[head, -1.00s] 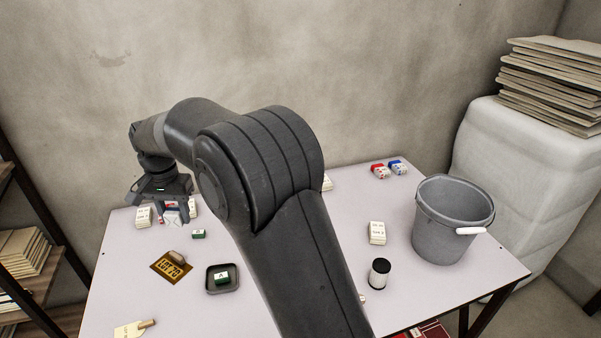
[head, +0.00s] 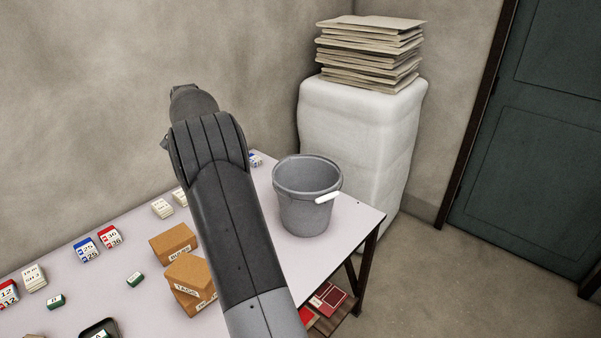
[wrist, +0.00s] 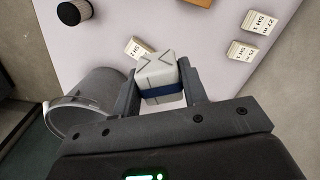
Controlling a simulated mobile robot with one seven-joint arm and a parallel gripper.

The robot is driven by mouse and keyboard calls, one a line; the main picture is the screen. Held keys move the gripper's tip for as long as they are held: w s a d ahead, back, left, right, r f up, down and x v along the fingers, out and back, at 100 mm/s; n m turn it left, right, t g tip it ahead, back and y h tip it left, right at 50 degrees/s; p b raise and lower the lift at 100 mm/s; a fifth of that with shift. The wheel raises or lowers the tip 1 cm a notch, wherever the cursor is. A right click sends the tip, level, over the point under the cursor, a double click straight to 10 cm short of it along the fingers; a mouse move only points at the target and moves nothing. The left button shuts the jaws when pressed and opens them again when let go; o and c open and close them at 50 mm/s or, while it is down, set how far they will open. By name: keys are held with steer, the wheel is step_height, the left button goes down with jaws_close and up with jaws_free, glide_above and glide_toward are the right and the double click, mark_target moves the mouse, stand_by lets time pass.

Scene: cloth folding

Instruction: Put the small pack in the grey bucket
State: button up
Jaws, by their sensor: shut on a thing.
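The small pack (wrist: 158,72), white and grey with a dark blue band, is between the two fingers of my gripper (wrist: 158,84) in the wrist view. The gripper is shut on it, above the table. The grey bucket (head: 306,211) stands upright on the right end of the table in the head view, with a white grip on its handle. In the wrist view the bucket (wrist: 88,105) shows at the left, beside and partly behind the left finger. The pack is apart from the bucket opening there.
Brown boxes (head: 174,243) and several small labelled packs (head: 109,237) lie on the table (head: 342,228). A black-capped container (wrist: 74,12) shows in the wrist view. A white wrapped block (head: 355,135) topped with stacked boards (head: 370,55) stands behind the bucket.

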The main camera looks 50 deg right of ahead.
steer(key=s+d+m, duration=0.2)
steer(key=s+d, duration=0.4)
steer(key=d, duration=0.4)
steer(key=s+d+m, duration=0.1)
steer(key=s+d, duration=0.5)
steer(key=d, duration=0.5)
steer(key=s+d+m, duration=0.2)
steer(key=s+d, duration=0.4)
steer(key=d, duration=0.4)
steer(key=f, duration=2.9)
steer(key=shift+w+a, duration=0.15)
steer(key=shift+a, duration=0.05)
steer(key=o, duration=1)
steer(key=shift+f, duration=0.1)
steer(key=shift+c, duration=0.2)
step_height(320, 180, up, 12)
